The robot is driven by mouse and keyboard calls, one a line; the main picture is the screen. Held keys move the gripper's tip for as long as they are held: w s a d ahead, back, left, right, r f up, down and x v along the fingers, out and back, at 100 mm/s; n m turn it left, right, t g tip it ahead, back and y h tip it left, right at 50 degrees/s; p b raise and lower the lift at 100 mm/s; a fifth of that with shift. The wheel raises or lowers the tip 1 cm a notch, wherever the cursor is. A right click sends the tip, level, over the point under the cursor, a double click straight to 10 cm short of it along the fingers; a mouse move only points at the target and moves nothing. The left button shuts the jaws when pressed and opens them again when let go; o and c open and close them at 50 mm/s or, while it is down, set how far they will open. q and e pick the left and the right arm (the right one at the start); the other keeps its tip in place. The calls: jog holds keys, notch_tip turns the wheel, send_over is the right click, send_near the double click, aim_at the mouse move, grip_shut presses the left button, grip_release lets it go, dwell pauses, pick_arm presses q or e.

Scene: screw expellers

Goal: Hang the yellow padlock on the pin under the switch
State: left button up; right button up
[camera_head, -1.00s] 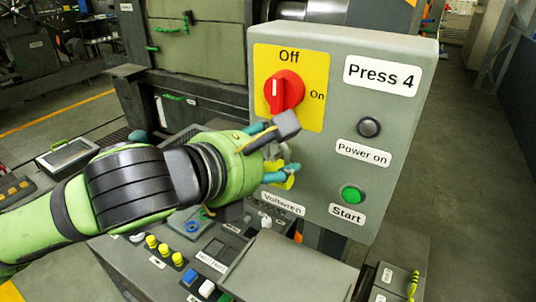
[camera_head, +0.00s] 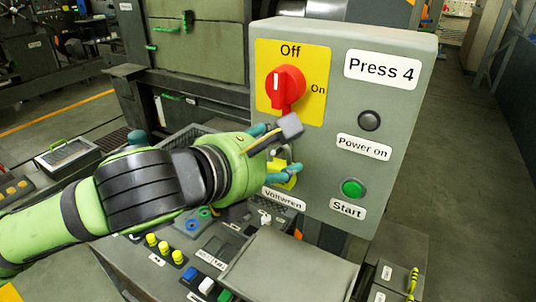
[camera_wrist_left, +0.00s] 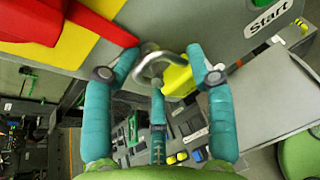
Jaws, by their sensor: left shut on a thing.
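My left gripper (camera_head: 284,150) is in front of the grey switch box, below the red switch (camera_head: 285,86). It is shut on the yellow padlock (camera_head: 283,181), which the fingers partly cover. In the left wrist view the padlock body (camera_wrist_left: 178,80) and its silver shackle (camera_wrist_left: 160,62) show between the fingertips (camera_wrist_left: 166,70). The switch knob's white mark points up to Off. I cannot tell whether shackle and bar touch. My right gripper is not in view.
The box (camera_head: 335,205) carries a black Power on lamp (camera_head: 369,121) and a green Start button (camera_head: 352,187). A control desk with several buttons and a bare grey plate (camera_head: 290,265) lies below. Open floor (camera_head: 475,170) is at the right.

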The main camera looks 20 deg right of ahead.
pick_arm(q)
jog(key=shift+d+f, duration=0.1)
jog(key=shift+f, duration=0.45)
jog(key=shift+w+d+f, duration=0.1)
jog(key=shift+c, duration=1.2)
jog(key=o, duration=1.6)
jog(key=shift+w+d, duration=0.4)
jog(key=shift+d, duration=0.15)
jog(key=shift+s+a, duration=0.1)
jog(key=shift+a, duration=0.1)
jog(key=o, duration=0.3)
